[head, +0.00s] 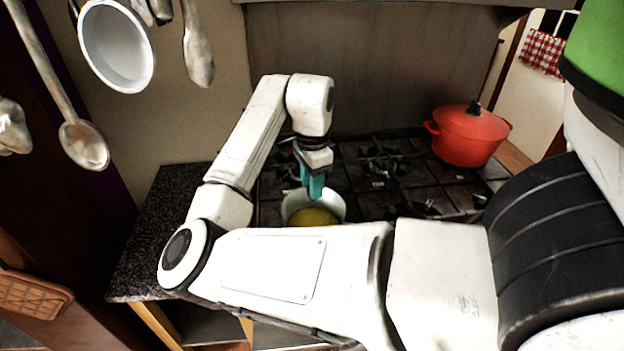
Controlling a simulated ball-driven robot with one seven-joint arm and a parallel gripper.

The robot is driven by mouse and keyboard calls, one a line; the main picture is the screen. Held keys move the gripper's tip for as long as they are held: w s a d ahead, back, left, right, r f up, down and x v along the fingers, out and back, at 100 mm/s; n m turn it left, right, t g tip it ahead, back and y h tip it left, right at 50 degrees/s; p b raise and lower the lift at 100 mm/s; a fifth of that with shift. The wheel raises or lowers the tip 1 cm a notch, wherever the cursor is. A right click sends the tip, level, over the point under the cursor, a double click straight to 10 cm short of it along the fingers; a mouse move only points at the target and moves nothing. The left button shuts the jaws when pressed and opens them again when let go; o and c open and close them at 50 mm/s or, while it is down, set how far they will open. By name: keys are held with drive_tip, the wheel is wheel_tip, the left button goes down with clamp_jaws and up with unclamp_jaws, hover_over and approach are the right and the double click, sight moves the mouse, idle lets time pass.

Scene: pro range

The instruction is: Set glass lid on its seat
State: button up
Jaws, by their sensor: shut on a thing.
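My gripper (313,192) has teal fingers and points down over the back part of a pale round pot (289,205) on the stove. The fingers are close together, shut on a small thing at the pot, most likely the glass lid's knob. The clear glass itself is hard to make out, and I cannot tell whether the lid touches the rim. Yellow contents (312,217) show inside the pot. My own forearm hides the pot's front.
A red lidded pot (468,137) stands at the back right of the black gas stove (375,170). A dark speckled counter (160,230) lies left of the stove. Utensils and a white pan (116,46) hang at the upper left.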

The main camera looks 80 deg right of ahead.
drive_tip(key=shift+f, duration=0.25)
idle(0.7)
drive_tip(key=o, duration=0.7)
drive_tip(key=shift+o, duration=0.2)
drive_tip(key=shift+r, duration=0.1)
drive_tip(key=shift+r+p, duration=1.9)
drive_tip(key=shift+r, duration=0.55)
drive_tip(key=o, duration=0.6)
drive_tip(key=shift+c, duration=0.2)
